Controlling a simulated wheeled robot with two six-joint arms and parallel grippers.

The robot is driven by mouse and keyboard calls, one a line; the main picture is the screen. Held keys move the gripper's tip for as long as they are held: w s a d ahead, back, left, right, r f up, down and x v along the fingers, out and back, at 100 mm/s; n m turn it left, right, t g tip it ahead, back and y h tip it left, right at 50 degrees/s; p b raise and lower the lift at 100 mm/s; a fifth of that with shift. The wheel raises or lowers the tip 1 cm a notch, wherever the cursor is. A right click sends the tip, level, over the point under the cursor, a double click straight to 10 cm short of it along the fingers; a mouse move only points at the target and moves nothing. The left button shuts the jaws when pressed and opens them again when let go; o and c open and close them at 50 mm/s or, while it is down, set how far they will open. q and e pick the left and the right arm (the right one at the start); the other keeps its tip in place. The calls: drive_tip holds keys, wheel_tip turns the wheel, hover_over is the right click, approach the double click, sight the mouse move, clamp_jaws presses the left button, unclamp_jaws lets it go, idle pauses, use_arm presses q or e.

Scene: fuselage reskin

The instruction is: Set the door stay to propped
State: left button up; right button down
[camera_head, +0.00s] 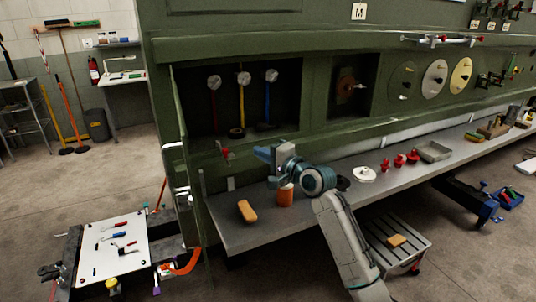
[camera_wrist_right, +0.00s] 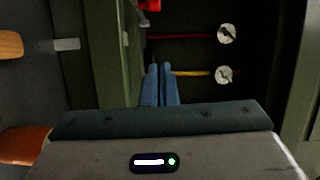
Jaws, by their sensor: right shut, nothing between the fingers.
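A small red-handled fitting (camera_head: 224,152) sits on the lower sill of the open dark bay (camera_head: 290,95) in the green panel. It may be the door stay; its setting is too small to tell. Part of a red piece (camera_wrist_right: 150,5) shows at the top edge of the right wrist view. My right gripper (camera_head: 262,153) is in front of the sill, to the right of the red-handled fitting and apart from it. Its blue fingers (camera_wrist_right: 160,70) are together and empty, pointing toward the bay. My left gripper is not in view.
Gauges (camera_head: 243,78) on coloured stems stand inside the bay. A grey shelf (camera_head: 222,232) below carries an orange-tan block (camera_head: 247,211), an orange cup (camera_head: 285,196), a white disc (camera_head: 364,174) and red pieces. A tool cart (camera_head: 100,272) stands at lower left. A step stool (camera_head: 385,235) is below the shelf.

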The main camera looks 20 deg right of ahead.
drive_tip(key=w+a+p, duration=0.3)
drive_tip(key=w+a, duration=0.1)
drive_tip(key=a, duration=0.1)
drive_tip(key=shift+a+f, duration=0.15)
drive_tip(key=shift+a, duration=0.15)
